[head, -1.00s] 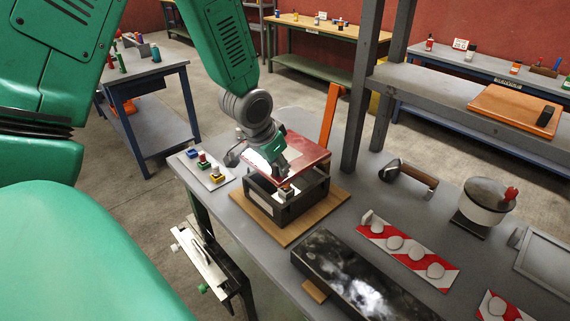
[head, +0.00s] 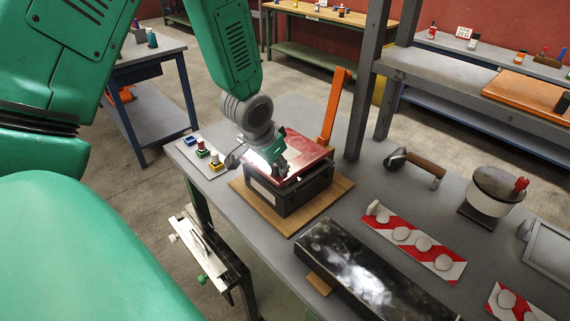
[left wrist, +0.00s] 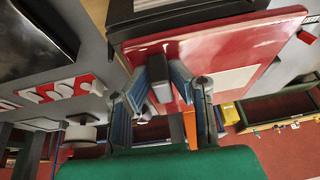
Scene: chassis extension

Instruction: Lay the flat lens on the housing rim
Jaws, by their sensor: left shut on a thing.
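The flat lens is a glossy red plate with a pale patch (head: 308,150). It lies over the top of the dark box-shaped housing (head: 302,192), slightly tilted in the head view. I cannot tell whether it touches the rim all round. My left gripper (head: 279,170) is at the lens's near left part. In the left wrist view, the left gripper (left wrist: 160,92) is shut on a small dark grip block at the edge of the red lens (left wrist: 220,50). The dark housing (left wrist: 185,12) shows beyond the lens. The housing's inside is hidden. My right gripper is out of view.
The housing stands on a wooden board (head: 333,198) with an upright orange bar (head: 335,105) behind it. Small coloured blocks sit on a pale strip (head: 207,158) at left. A dark slab (head: 350,265) lies in front. A grey post (head: 368,110) rises behind.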

